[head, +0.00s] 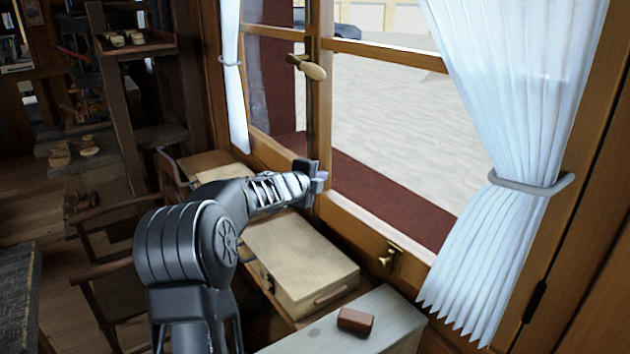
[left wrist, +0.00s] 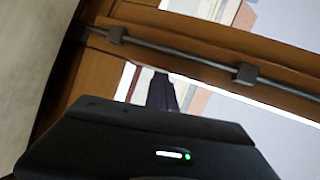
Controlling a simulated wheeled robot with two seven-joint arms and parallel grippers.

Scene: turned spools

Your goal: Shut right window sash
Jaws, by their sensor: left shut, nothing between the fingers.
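The right window sash (head: 375,225) is a wood-framed pane on the right of the window in the head view. Whether it is fully closed is hard to tell. A brass handle (head: 310,68) sits on the middle upright, and a brass catch (head: 390,257) is on the lower frame. My left gripper (head: 318,180) is shut and empty at the lower part of the middle upright, by the sash's lower left corner; contact cannot be made out. In the left wrist view, the dark gripper (left wrist: 163,92) is before a wooden frame with a metal rod (left wrist: 185,57). My right gripper is not in view.
White curtains hang at both sides; the right one (head: 520,110) is tied back over part of the glass. A wooden box (head: 295,262) lies below the window, and a reddish block (head: 356,320) rests on a pale surface (head: 400,325). A chair and shelves stand at left.

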